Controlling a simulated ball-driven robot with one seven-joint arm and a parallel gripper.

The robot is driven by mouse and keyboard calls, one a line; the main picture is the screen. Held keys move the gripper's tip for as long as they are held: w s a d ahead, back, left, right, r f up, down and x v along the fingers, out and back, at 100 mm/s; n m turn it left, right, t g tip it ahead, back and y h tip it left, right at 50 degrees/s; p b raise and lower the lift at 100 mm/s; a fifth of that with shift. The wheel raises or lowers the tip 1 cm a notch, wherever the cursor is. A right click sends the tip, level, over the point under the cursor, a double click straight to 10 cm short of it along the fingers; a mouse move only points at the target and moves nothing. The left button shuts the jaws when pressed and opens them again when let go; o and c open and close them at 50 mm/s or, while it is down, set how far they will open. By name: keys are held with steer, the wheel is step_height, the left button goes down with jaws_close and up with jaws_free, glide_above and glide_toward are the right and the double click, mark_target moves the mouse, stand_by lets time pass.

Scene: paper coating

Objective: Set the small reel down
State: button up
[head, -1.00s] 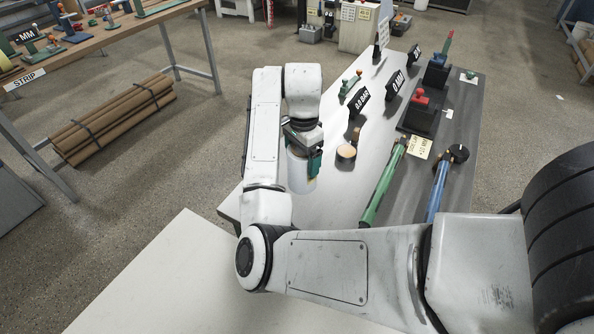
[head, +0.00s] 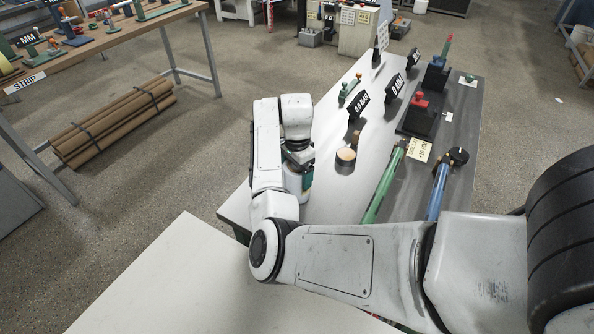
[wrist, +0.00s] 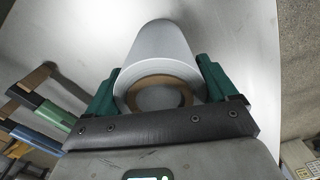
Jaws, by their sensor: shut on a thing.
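The small reel (wrist: 158,50) is a pale grey-white roll with a brown core ring, seen end-on in the wrist view. My gripper (wrist: 158,82) is shut on it, with a green finger on each side. In the head view my gripper (head: 300,165) is over the near left part of the grey table (head: 335,120). The reel (head: 294,187) hangs below it, mostly hidden by the arm. I cannot tell whether its lower end touches the table.
A cup-like round holder (head: 345,158) stands to the right of my gripper. Green (head: 384,185) and blue (head: 438,190) tubes lie further right. Several black signs, such as the "0.0 BAR" sign (head: 360,105), stand beyond. A white surface (head: 190,270) is in front.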

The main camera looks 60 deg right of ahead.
steer(key=o, duration=1.2)
steer(key=shift+f, duration=0.1)
step_height(320, 180, up, 12)
steer(key=shift+r, duration=0.2)
